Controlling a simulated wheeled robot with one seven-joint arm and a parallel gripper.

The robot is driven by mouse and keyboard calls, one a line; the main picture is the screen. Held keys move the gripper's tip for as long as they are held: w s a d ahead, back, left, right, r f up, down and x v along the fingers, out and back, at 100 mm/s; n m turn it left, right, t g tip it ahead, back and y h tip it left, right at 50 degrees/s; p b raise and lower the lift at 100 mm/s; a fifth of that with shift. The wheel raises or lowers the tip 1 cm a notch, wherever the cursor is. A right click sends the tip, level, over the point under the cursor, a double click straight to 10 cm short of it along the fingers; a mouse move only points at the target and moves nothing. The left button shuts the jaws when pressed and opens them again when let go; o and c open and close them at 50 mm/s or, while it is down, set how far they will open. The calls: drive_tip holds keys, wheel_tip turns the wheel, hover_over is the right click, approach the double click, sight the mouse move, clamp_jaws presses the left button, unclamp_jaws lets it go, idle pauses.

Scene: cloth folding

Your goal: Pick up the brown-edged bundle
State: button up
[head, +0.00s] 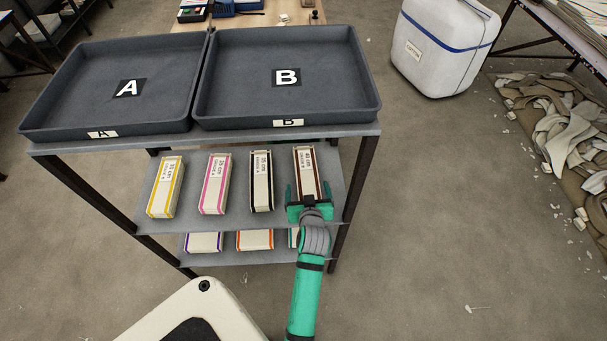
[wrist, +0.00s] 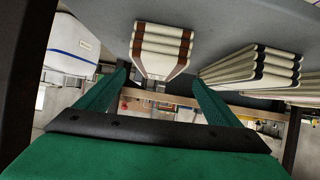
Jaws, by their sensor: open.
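The brown-edged bundle (head: 305,168) is a long cream stack with dark brown stripes. It lies on the upper of the two shelves under the trays, at the right end of its row. In the wrist view the bundle (wrist: 161,50) appears near top centre, end toward me. My gripper (head: 308,188) is open, one finger on each side of the bundle's near end. The fingertips (wrist: 160,76) show the same in the wrist view, with nothing clamped. My gripper's body hides the bundle's nearest part in the head view.
The black-edged bundle (head: 262,180) lies just left, then pink-edged (head: 215,183) and yellow-edged (head: 166,186) ones. More bundles lie on the shelf below. Tray A (head: 60,128) and tray B (head: 370,106) sit above the shelf. A dark rack post (head: 362,180) stands close to the right.

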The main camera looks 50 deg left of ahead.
sight(306, 174)
drive_tip(key=shift+w+a+f, duration=0.15)
drive_tip(key=shift+w+a, duration=0.05)
drive_tip(key=shift+w, duration=0.05)
drive_tip(key=x, duration=0.5)
drive_tip(key=shift+s, duration=0.1)
drive_tip(key=shift+x, duration=2.7)
drive_tip(key=c, duration=1.4)
